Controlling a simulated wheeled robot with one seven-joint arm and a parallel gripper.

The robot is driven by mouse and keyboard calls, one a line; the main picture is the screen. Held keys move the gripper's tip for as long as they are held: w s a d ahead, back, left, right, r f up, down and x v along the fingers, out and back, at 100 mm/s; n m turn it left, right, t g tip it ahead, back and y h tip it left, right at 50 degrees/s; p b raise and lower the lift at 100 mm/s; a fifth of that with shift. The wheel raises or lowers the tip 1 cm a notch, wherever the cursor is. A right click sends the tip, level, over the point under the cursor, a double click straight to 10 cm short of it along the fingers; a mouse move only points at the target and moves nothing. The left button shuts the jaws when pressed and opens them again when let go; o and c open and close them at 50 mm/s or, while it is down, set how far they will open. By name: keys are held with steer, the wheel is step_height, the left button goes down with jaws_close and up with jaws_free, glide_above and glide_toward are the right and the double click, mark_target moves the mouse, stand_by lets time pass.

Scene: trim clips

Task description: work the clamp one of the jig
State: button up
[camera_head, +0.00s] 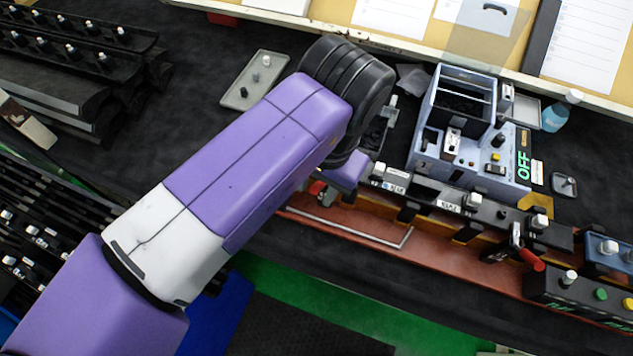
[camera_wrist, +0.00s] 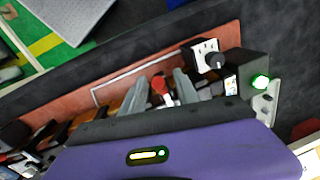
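The jig is a long dark rail on a red-orange base (camera_head: 345,226) along the bench front. One red-handled clamp (camera_head: 316,188) shows at its left end, partly covered by my arm. Another red-handled clamp (camera_head: 531,259) stands toward its right end. No label tells me which is clamp one. In the wrist view, my gripper (camera_wrist: 162,77) is open, with its two grey fingers apart. A red clamp handle (camera_wrist: 161,88) shows between the fingers, with gaps either side; whether it touches them I cannot tell. In the head view my arm hides the fingers.
A blue-grey control box (camera_head: 470,145) with a green OFF display stands behind the jig. A button box (camera_head: 580,296) sits at the right front. A grey tray (camera_head: 254,80) lies behind my arm. Dark racks (camera_head: 75,60) fill the left. Bare dark bench lies around the tray.

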steer(key=shift+f, duration=0.15)
jaws_close()
stand_by(1.4)
